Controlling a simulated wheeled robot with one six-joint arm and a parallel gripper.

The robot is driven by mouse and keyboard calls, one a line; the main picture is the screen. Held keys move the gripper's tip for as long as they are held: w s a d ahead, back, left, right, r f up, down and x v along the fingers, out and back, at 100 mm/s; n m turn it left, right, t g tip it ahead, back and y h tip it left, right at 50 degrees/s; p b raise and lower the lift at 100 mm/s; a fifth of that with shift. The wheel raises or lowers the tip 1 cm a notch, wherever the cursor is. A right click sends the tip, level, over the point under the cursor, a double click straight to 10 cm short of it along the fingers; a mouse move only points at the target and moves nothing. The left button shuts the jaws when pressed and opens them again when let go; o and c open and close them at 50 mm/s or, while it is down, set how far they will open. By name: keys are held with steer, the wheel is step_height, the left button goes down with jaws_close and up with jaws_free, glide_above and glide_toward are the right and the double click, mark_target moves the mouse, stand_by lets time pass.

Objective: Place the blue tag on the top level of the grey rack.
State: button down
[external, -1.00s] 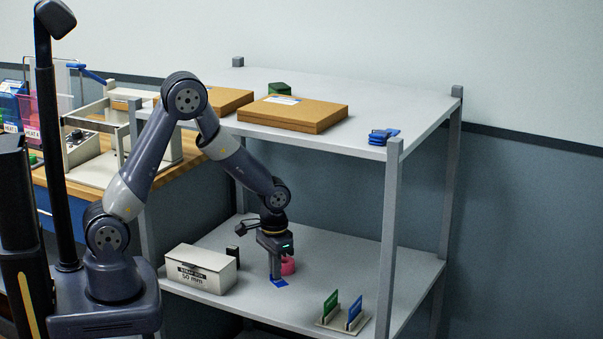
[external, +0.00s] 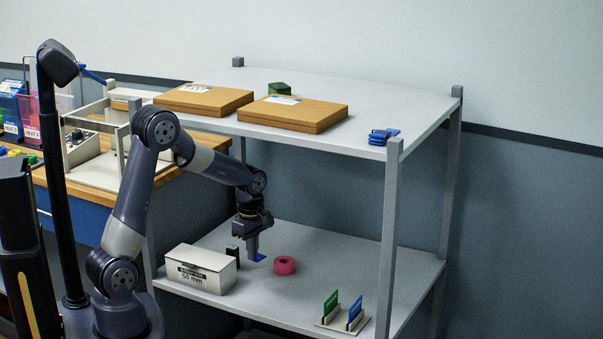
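The grey rack (external: 391,230) has a lower shelf and a top level (external: 360,95), which is higher than my gripper.
Two brown boxes (external: 204,98) (external: 292,114), a green object (external: 279,89) and a blue stack (external: 383,136) are on the top level. The lower shelf holds a pink roll (external: 284,265), a white box (external: 200,268) and a card stand (external: 342,322). The top level's right half has free room.

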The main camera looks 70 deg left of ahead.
mark_target(249, 289)
steer(key=a+n, duration=0.1)
steer(key=s+a+n+b, duration=0.1)
steer(key=n, duration=0.1)
step_height(249, 289, down, 10)
steer(key=shift+r+b, duration=0.1)
steer(key=shift+b, duration=0.65)
steer(key=shift+f, duration=0.2)
steer(key=c, duration=1.7)
jaws_free()
